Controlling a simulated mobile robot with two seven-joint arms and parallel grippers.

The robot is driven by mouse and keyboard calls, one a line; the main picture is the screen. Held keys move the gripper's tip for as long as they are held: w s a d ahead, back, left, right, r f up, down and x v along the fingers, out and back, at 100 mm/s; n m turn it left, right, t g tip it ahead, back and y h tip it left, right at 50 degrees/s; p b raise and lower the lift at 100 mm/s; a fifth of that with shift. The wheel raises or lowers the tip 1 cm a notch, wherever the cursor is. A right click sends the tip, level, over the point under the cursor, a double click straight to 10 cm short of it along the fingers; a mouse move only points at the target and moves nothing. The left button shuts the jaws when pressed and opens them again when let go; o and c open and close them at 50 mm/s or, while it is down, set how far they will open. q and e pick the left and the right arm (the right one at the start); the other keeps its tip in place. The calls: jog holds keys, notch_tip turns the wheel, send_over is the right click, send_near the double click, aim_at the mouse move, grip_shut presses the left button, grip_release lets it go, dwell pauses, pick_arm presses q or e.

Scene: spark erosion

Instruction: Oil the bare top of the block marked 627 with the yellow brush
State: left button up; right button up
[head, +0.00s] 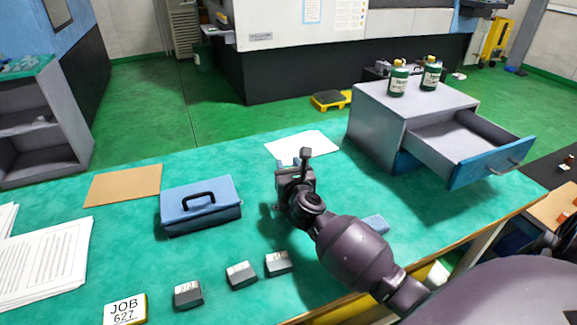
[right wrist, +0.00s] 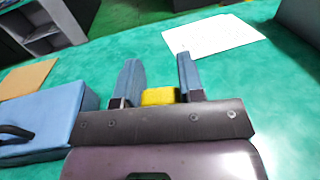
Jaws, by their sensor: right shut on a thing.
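Three small dark-grey blocks with light marked tops stand in a row near the front of the green table: a left one (head: 187,295), a middle one (head: 241,275) and a right one (head: 278,263). Their marks are too small to read surely. A card (head: 125,310) reading "JOB 627" lies left of them. My right gripper (head: 295,172) is above the table, behind the blocks. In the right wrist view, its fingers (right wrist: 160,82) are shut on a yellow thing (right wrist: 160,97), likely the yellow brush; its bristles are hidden. My left gripper is out of view.
A blue box (head: 200,210) with a black handle stands left of my right gripper. A grey cabinet (head: 375,120) with an open drawer (head: 465,150) stands at the right, two green bottles (head: 398,82) on top. White paper (head: 302,147) and a brown sheet (head: 123,186) lie flat.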

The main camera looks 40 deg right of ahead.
pick_arm(q)
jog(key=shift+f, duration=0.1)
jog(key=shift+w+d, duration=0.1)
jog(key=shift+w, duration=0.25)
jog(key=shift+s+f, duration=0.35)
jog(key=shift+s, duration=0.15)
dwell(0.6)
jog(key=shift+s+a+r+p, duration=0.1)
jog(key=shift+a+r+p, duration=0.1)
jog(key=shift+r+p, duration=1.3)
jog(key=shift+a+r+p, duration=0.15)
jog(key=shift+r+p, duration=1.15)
jog(key=shift+p, duration=0.25)
